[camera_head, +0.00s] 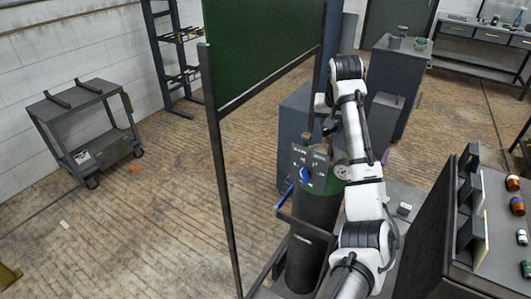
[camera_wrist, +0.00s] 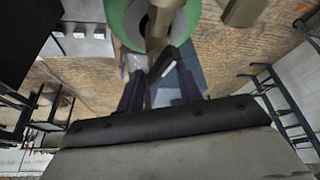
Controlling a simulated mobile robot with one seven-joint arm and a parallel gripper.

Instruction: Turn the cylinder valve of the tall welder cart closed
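In the wrist view the green shoulder (camera_wrist: 119,22) surrounds the brass valve stem (camera_wrist: 157,24). My gripper (camera_wrist: 160,72) is close to the valve, with its two dark fingers apart on either side of a grey and dark piece. I cannot tell whether the fingers touch the valve. In the head view my gripper is mostly hidden at the top of the arm.
A grey trolley (camera_head: 85,125) is farther left. A dark rack (camera_head: 465,215) stands right.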

